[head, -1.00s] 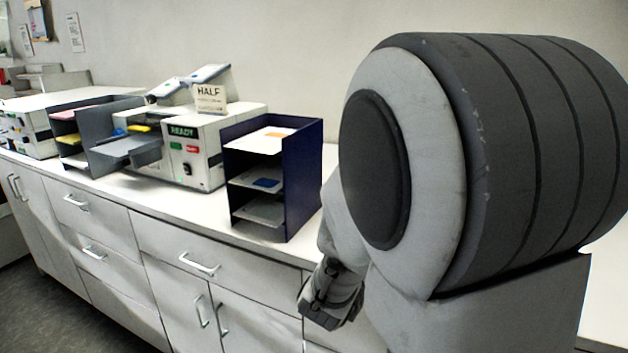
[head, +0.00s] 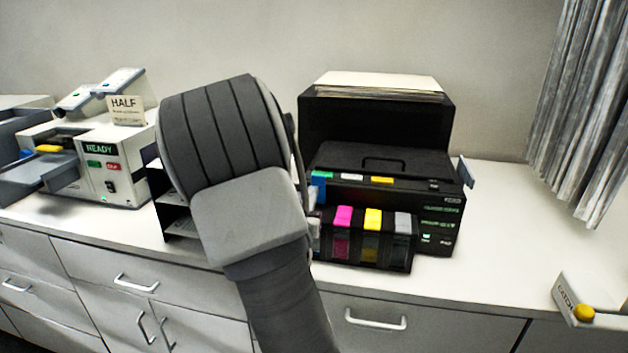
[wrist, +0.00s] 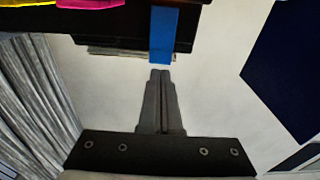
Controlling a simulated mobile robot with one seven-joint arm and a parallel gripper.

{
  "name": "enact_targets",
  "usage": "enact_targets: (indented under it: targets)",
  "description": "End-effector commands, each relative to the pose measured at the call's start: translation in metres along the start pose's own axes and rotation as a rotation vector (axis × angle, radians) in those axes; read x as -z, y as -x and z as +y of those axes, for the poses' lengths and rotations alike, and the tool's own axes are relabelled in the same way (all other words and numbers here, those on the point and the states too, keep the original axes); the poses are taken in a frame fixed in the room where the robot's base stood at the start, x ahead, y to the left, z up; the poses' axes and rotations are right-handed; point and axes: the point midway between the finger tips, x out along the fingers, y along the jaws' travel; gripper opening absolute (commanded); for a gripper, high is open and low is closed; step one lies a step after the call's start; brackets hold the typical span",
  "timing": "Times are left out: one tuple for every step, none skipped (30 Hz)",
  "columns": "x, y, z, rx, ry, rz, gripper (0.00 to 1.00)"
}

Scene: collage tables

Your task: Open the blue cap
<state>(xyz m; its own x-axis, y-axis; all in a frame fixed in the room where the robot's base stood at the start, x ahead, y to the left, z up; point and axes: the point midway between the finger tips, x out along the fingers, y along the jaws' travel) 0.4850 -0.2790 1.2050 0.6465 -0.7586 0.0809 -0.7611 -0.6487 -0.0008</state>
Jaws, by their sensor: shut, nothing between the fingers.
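The black printer (head: 390,175) has an ink tank unit (head: 345,262) at its front left. Its magenta cap (head: 343,213), yellow cap (head: 372,218) and grey cap (head: 402,222) lie closed. A blue piece (head: 319,193), apparently the blue cap, shows beside my arm. It looks upright, higher than the other caps; its base is hidden. In the wrist view the blue cap (wrist: 163,35) juts from the dark unit, ahead of my gripper (wrist: 160,73). My gripper is shut and empty, with a small apparent gap from the cap. My arm hides the gripper in the head view.
A white READY machine (head: 105,165) stands left on the white counter (head: 510,240). A dark shelf organizer (head: 180,222) is partly behind my arm. A small box with a yellow button (head: 584,313) is front right, and grey curtains (head: 585,110) hang at right.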

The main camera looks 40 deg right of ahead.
Motion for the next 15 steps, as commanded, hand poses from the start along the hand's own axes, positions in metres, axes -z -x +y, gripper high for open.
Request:
enact_targets:
  targets:
    - [0.002, -0.011, 0.001, -0.001, 0.003, 0.001, 0.00]
    - [0.002, -0.016, 0.001, -0.001, 0.003, 0.001, 0.00]
    - [0.002, -0.022, 0.001, -0.002, 0.003, 0.000, 0.00]
    - [0.002, -0.026, 0.001, -0.001, 0.002, 0.000, 0.00]
    - [0.002, -0.029, 0.000, 0.000, 0.002, 0.001, 0.00]
    - [0.001, -0.033, 0.000, 0.000, 0.002, 0.000, 0.00]
    - [0.001, -0.036, 0.000, 0.000, 0.002, 0.000, 0.00]
    - [0.001, -0.038, 0.000, 0.000, 0.001, 0.000, 0.00]
    - [0.001, -0.041, 0.000, 0.000, 0.001, 0.000, 0.00]
    - [0.001, -0.042, 0.000, 0.000, 0.001, -0.001, 0.00]
    - [0.000, -0.043, 0.000, 0.001, 0.001, -0.001, 0.00]
    - [0.000, -0.044, 0.000, 0.001, 0.001, -0.001, 0.00]
    - [0.000, -0.044, 0.000, 0.001, 0.001, -0.001, 0.00]
    - [0.000, -0.044, 0.000, 0.001, 0.001, -0.001, 0.00]
    - [0.000, -0.044, 0.000, 0.001, 0.001, -0.001, 0.00]
